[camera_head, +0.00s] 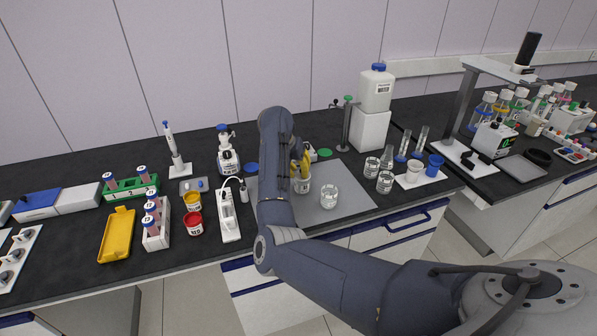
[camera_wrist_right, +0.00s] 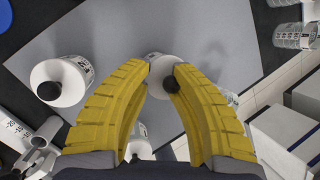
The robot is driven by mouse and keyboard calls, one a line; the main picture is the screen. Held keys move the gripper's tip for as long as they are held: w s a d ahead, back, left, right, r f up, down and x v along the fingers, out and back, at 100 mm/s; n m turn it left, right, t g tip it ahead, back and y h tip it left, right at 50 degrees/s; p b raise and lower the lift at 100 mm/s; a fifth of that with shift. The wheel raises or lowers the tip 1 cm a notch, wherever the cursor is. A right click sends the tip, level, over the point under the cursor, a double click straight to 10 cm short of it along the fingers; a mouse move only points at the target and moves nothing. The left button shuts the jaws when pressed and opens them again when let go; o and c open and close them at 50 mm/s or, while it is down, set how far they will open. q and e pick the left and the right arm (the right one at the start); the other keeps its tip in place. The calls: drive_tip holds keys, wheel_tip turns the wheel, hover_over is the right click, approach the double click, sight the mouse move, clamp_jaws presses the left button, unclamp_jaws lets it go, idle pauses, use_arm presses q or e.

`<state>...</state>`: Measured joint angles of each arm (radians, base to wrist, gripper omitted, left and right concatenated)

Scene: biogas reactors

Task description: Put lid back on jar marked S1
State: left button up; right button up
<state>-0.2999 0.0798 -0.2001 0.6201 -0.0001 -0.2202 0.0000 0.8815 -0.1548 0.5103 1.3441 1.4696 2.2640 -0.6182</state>
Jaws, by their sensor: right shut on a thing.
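My right gripper (camera_head: 300,172) has yellow fingers and is over the grey mat, partly hidden by my own arm in the head view. A second labelled jar (camera_head: 329,198) stands on the mat to the right. The S1 mark is not readable. My left gripper is not in view.
The grey mat (camera_head: 352,205) has free room at its right. A blue disc (camera_head: 252,168) and a green disc (camera_head: 325,152) lie near its edges. A white instrument (camera_head: 229,215) and yellow and red pots (camera_head: 195,224) stand left. Glass beakers (camera_head: 385,182) stand right.

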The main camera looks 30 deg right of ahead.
idle(0.3)
drive_tip(key=o, duration=1.5)
drive_tip(key=shift+o, duration=0.2)
drive_tip(key=shift+r, duration=0.15)
drive_tip(key=shift+r, duration=3.35)
clamp_jaws()
drive_tip(key=shift+f, duration=3.1)
